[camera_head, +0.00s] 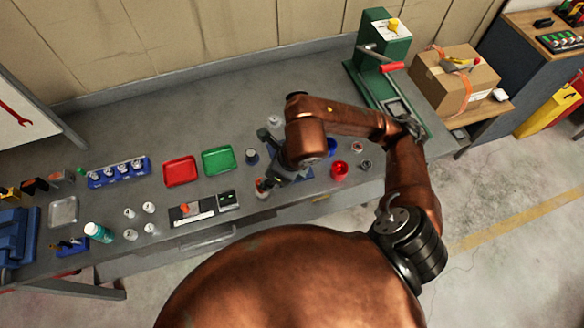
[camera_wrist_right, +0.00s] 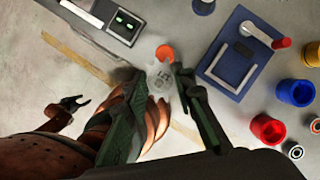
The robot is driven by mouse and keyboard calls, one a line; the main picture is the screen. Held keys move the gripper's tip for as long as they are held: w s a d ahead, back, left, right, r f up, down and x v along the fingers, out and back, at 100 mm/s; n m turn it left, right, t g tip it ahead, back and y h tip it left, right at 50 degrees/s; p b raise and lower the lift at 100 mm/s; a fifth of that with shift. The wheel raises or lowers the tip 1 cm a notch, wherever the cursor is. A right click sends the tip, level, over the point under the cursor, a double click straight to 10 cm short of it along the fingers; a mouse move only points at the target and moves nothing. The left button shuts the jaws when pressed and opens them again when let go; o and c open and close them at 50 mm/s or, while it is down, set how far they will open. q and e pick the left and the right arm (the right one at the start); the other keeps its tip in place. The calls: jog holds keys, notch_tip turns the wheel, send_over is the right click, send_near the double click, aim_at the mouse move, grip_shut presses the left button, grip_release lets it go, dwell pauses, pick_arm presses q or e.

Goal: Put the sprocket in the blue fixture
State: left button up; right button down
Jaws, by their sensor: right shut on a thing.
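In the right wrist view a pale grey toothed sprocket (camera_wrist_right: 160,78) with markings on its face sits between the fingertips of my right gripper (camera_wrist_right: 160,88), which is shut on it. The blue fixture (camera_wrist_right: 218,71) is to the right of the gripper, apart from the sprocket, with a grey bent bracket and a red-knobbed lever. In the head view my right gripper (camera_head: 268,186) is over the front part of the bench; the arm hides the sprocket and most of the fixture. My left gripper (camera_wrist_right: 72,104) shows at the left of the wrist view, small, open and empty.
A red cup (camera_head: 339,170) stands right of the fixture; blue and yellow cups (camera_wrist_right: 295,92) are beyond it. An orange disc (camera_wrist_right: 165,53) lies just behind the sprocket. Red (camera_head: 180,171) and green (camera_head: 217,160) trays lie left. A green press (camera_head: 380,60) stands at the back right.

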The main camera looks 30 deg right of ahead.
jog(key=shift+d, duration=0.15)
jog(key=shift+m, duration=0.3)
jog(key=w+d+f, duration=0.2)
jog(key=d+f, duration=0.1)
jog(key=w+d+f, duration=0.2)
jog(key=d, duration=0.2)
jog(key=w+d+f, duration=0.2)
jog(key=d+f, duration=0.1)
jog(key=d, duration=0.1)
jog(key=shift+f, duration=0.3)
jog(key=shift+w+d+f, duration=0.2)
jog(key=shift+d+f, duration=0.1)
jog(key=shift+f, duration=0.05)
jog(key=shift+w+d+f, duration=0.1)
jog(key=shift+f, duration=0.8)
jog(key=shift+w+d+f, duration=0.1)
jog(key=shift+f, duration=0.8)
jog(key=shift+f, duration=0.1)
jog(key=c, duration=2)
grip_release()
jog(key=shift+s, duration=0.1)
jog(key=shift+c, duration=0.2)
jog(key=shift+o, duration=0.7)
